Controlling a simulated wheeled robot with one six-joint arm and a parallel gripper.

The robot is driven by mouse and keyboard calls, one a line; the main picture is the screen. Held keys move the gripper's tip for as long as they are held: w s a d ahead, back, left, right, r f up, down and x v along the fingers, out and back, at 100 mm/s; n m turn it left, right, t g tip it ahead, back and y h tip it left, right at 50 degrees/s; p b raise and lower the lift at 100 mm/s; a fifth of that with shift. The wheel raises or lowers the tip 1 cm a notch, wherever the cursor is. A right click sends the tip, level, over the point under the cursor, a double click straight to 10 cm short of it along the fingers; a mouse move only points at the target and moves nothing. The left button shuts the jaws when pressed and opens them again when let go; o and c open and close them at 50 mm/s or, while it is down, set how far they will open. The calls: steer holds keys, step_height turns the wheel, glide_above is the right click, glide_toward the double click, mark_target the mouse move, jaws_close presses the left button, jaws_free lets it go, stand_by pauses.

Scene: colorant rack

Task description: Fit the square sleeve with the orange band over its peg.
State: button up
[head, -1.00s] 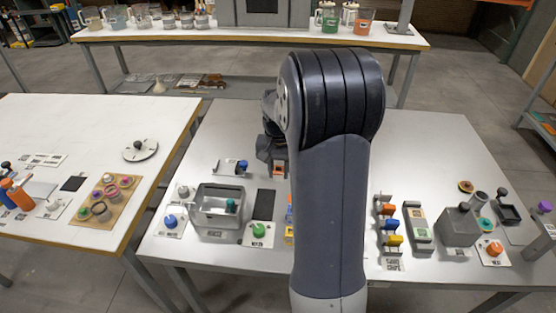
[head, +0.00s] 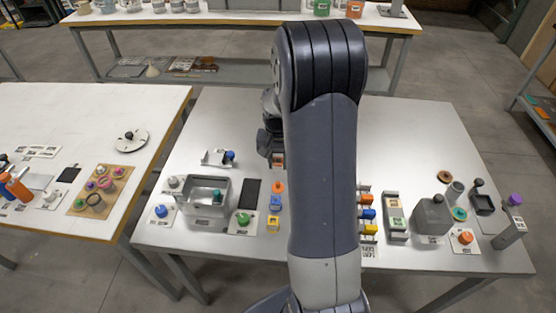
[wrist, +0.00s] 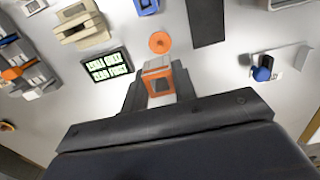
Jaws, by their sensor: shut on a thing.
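My gripper (wrist: 158,88) is shut on the square sleeve with the orange band (wrist: 147,75), a small square piece with a dark opening. In the head view the sleeve (head: 278,160) shows at the tip of my gripper (head: 272,150), partly hidden by my arm. An orange round piece (wrist: 160,42), perhaps the peg, stands just ahead of the sleeve in the wrist view, apart from it. In the head view this orange piece (head: 278,187) is in line with a blue piece (head: 275,203) and a yellow piece (head: 273,222). Whether the sleeve is above the table or touching it is unclear.
A black pad (head: 250,193) and an open grey box (head: 222,194) lie left of the orange piece. A rack with coloured pieces (head: 367,214) stands to the right of my arm. A dark sign with lit letters (wrist: 107,66) is left of the gripper in the wrist view.

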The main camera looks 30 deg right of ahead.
mark_target(278, 182)
steer(key=shift+f+b, duration=2.05)
steer(key=shift+f, duration=0.8)
steer(key=shift+f+b, duration=1.45)
steer(key=shift+f, duration=0.5)
steer(key=o, duration=1)
steer(key=shift+r, duration=0.2)
step_height(278, 182, up, 11)
steer(key=shift+f, duration=0.2)
steer(key=shift+f, duration=0.1)
